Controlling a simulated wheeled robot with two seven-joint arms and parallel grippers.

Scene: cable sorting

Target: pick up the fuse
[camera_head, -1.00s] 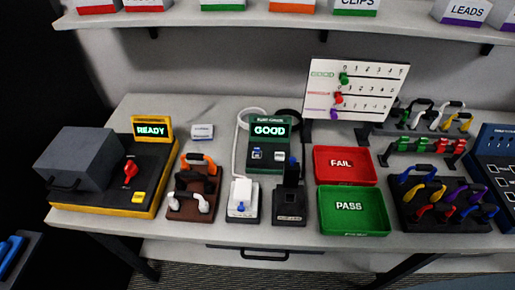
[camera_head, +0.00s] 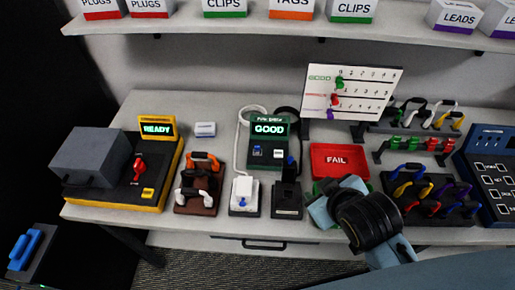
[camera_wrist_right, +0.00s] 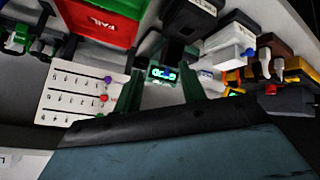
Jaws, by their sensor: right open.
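I cannot pick out the fuse for certain. A small blue piece (camera_head: 242,203) sits on the white plug unit (camera_head: 243,189), and another blue piece (camera_head: 290,161) stands at the top of the black holder (camera_head: 288,199). The green fuse checker (camera_head: 268,145) behind them reads GOOD; it also shows in the right wrist view (camera_wrist_right: 162,74). My right gripper (camera_head: 335,196) is over the green tray, right of the black holder. In the right wrist view its fingers (camera_wrist_right: 159,88) are apart with nothing seen between them. My left gripper is not in view.
The red FAIL tray (camera_head: 338,160) lies behind my right gripper, which mostly hides the green PASS tray. A peg board (camera_head: 352,93) stands behind. Racks of coloured cables (camera_head: 430,192) are at right. A yellow-edged tester (camera_head: 147,195) is at left.

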